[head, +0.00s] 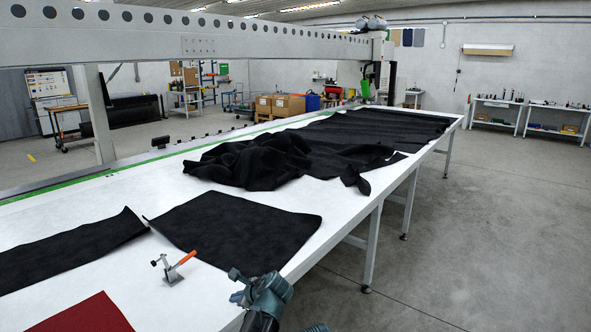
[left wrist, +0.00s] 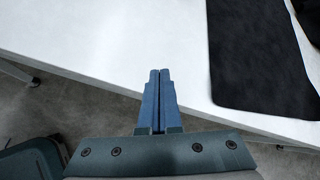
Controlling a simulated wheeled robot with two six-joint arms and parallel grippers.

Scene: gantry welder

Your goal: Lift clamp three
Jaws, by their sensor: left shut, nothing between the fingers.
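One toggle clamp (head: 172,273) shows in the head view, with a grey metal base and an orange handle tilted up to the right. It stands on the white table near its front edge, just below a black fabric sheet. I see no number on it. My left gripper (head: 237,286) is at the table's front edge, to the right of the clamp and apart from it. In the left wrist view its blue fingers (left wrist: 160,74) are shut with nothing between them, over the edge of the white tabletop. The clamp is not in that view. My right gripper is not in view.
The long white table (head: 300,208) carries a flat black sheet (head: 235,228), a black strip (head: 70,252), a crumpled black heap (head: 245,160) and a red piece (head: 90,316). A gantry beam (head: 200,38) spans above its far side. Floor to the right is clear.

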